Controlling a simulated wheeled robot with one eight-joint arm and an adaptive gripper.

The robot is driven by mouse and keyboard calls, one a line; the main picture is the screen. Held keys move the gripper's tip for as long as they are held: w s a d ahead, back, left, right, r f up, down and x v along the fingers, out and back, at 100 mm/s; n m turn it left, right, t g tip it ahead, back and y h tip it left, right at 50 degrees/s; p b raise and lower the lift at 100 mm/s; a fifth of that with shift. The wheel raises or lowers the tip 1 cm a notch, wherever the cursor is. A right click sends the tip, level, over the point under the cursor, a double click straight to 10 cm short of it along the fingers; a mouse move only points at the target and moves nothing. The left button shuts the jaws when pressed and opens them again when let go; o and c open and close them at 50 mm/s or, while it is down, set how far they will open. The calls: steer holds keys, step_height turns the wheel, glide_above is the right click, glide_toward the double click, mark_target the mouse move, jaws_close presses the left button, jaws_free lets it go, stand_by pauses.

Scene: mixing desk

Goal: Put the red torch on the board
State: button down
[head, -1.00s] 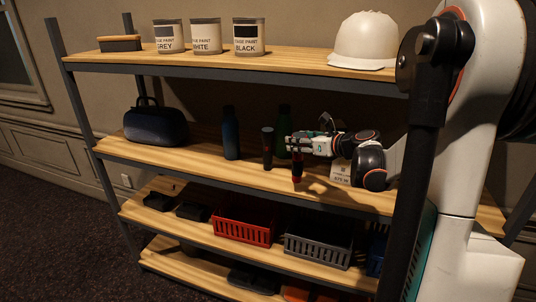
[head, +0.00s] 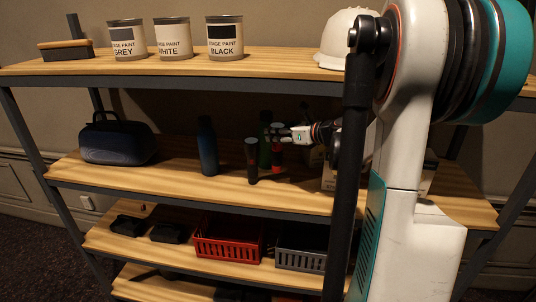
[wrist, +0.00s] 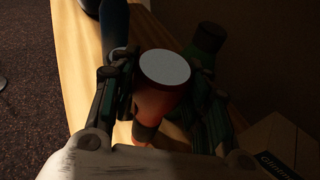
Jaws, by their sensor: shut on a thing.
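My gripper (head: 281,134) is shut on the red torch (head: 277,158) over the middle shelf. In the wrist view, the torch (wrist: 158,98) is between the two fingers (wrist: 165,92), its pale round end facing the camera and its red body tapering below. I cannot tell whether its lower end touches the shelf. A dark torch (head: 252,161) stands upright just left of it. A green bottle (head: 265,139) stands close behind. I cannot pick out a separate board apart from the wooden shelf boards (head: 110,180).
A blue bottle (head: 207,147) and a dark blue bag (head: 118,141) stand farther left on the shelf. A cardboard box (wrist: 272,146) is close at right in the wrist view. A red basket (head: 228,240) sits below. Shelf room shows between bag and blue bottle.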

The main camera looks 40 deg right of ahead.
mark_target(281, 148)
steer(key=shift+w+f, duration=0.2)
steer(key=shift+f, duration=0.95)
steer(key=shift+s+f+b, duration=0.1)
steer(key=shift+f+b, duration=0.25)
steer(key=shift+f, duration=0.25)
step_height(281, 148, down, 3)
steer(key=shift+r+b, duration=0.15)
steer(key=shift+b, duration=0.15)
steer(key=shift+a+r, duration=0.1)
steer(key=c, duration=0.9)
jaws_free()
